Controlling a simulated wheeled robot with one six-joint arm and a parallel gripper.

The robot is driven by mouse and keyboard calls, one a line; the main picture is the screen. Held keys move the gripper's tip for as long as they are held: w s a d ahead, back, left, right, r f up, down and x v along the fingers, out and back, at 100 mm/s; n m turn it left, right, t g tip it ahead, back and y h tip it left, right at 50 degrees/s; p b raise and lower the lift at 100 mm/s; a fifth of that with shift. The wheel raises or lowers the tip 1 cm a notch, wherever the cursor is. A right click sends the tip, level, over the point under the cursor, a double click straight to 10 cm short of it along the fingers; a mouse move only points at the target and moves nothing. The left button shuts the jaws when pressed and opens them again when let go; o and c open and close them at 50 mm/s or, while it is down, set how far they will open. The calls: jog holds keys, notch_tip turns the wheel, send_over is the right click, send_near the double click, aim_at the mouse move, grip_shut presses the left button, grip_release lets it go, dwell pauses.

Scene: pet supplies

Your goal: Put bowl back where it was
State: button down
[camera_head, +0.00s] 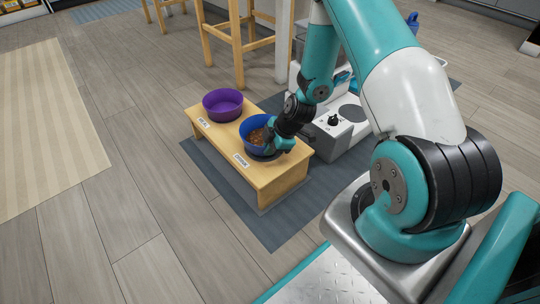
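A blue bowl (246,124) with brown food in it is at the near end of a low wooden stand (279,184). A purple bowl (222,104) sits at the stand's far end and looks empty. White labels are on the stand's left edge, one beside each bowl; their text is too small to read surely. My gripper (271,145) is at the right, near rim of the blue bowl and hides part of it. I cannot tell whether its fingers are closed on the rim, or whether the bowl rests fully on the stand.
A white appliance with a black knob (334,121) stands just right of the wooden stand. Both are on a blue-grey mat (260,226). A wooden stool (237,45) is behind. A beige striped rug (45,125) lies at left. The floor between rug and mat is clear.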

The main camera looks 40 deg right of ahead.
jog(key=shift+f, duration=0.85)
jog(key=shift+f, duration=0.1)
jog(key=c, duration=1.3)
grip_release()
